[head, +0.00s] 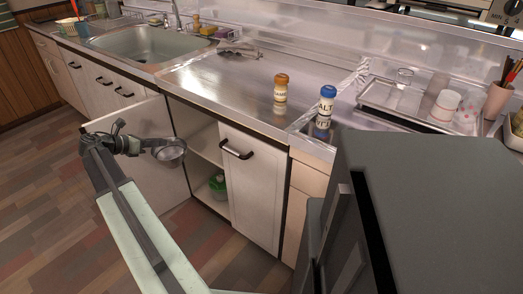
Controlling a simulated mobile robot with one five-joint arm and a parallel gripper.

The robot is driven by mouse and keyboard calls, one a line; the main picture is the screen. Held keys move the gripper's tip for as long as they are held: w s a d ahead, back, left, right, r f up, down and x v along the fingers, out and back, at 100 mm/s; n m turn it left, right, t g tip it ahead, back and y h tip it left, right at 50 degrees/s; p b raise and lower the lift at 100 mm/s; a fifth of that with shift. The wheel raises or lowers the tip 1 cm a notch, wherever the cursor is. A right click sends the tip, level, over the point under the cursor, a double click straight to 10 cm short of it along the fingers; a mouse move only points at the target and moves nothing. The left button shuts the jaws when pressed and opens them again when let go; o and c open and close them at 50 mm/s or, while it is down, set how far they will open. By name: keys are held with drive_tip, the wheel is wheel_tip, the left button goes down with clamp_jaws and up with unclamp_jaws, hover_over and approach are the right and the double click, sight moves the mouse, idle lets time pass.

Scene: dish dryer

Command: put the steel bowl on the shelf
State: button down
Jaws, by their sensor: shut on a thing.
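The steel bowl (171,153) is small, round and grey, and hangs in front of the open cabinet below the counter. My gripper (153,146) is shut on the bowl, seemingly at its left rim; the fingertips are small and hard to make out. The bowl looks tilted with its underside partly towards me. The cabinet's shelf (207,148) shows as a pale board inside the opening, to the right of the bowl. The bowl is apart from the shelf as far as I can see. The shelf's left part is hidden.
The open cabinet door (160,185) stands behind my arm, left of the opening. A closed door (250,190) is on the right. A green container (218,183) sits in the lower compartment. Salt and sugar shakers (281,88) stand on the counter (235,85).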

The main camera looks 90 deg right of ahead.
drive_tip(key=s+d, duration=0.5)
drive_tip(key=d, duration=0.3)
drive_tip(key=s+d, duration=0.6)
drive_tip(key=d, duration=0.3)
drive_tip(key=f+b, duration=0.6)
drive_tip(key=shift+w+a+f+b, duration=0.2)
drive_tip(key=shift+a+f+b, duration=0.1)
drive_tip(key=shift+s+d+f+b, duration=0.1)
drive_tip(key=shift+d+f+b, duration=0.05)
drive_tip(key=shift+f+b, duration=0.2)
drive_tip(key=shift+r, duration=0.25)
drive_tip(key=shift+f, duration=0.2)
drive_tip(key=c, duration=1.5)
unclamp_jaws()
drive_tip(key=shift+r, duration=0.1)
drive_tip(key=shift+r, duration=0.1)
